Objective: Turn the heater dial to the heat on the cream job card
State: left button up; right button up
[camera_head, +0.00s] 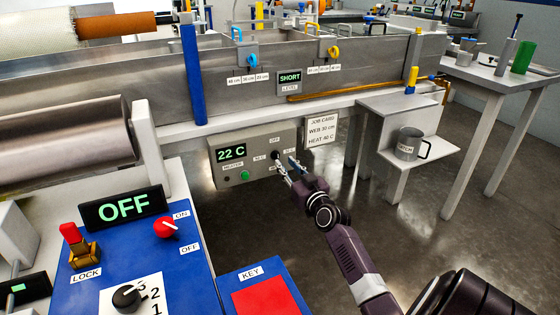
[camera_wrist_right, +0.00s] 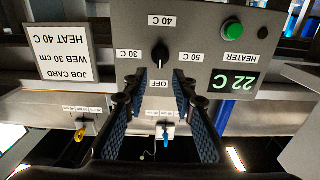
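The heater dial (camera_head: 275,155) is a small black knob on a grey heater box (camera_head: 225,174). In the right wrist view, which is upside down, the dial (camera_wrist_right: 160,53) has OFF, 30 C, 40 C and 50 C labels around it, and its pointer appears to face OFF. The heater display (camera_head: 231,152) reads 22 C. The cream job card (camera_head: 322,131) reads WEB 30 cm, HEAT 40 C. My right gripper (camera_head: 284,168) is in front of the dial. In the wrist view its fingers (camera_wrist_right: 159,86) are spread, with nothing between them. My left gripper is out of view.
A green button (camera_head: 245,175) sits on the heater box. A metal mug (camera_head: 410,144) stands on a low shelf to the right. A blue control panel (camera_head: 190,262) with a red knob (camera_head: 166,228) is at lower left.

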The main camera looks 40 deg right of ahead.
aim_at(278, 155)
jog(key=shift+b+x, duration=0.65)
jog(key=shift+x, duration=2.05)
grip_shut()
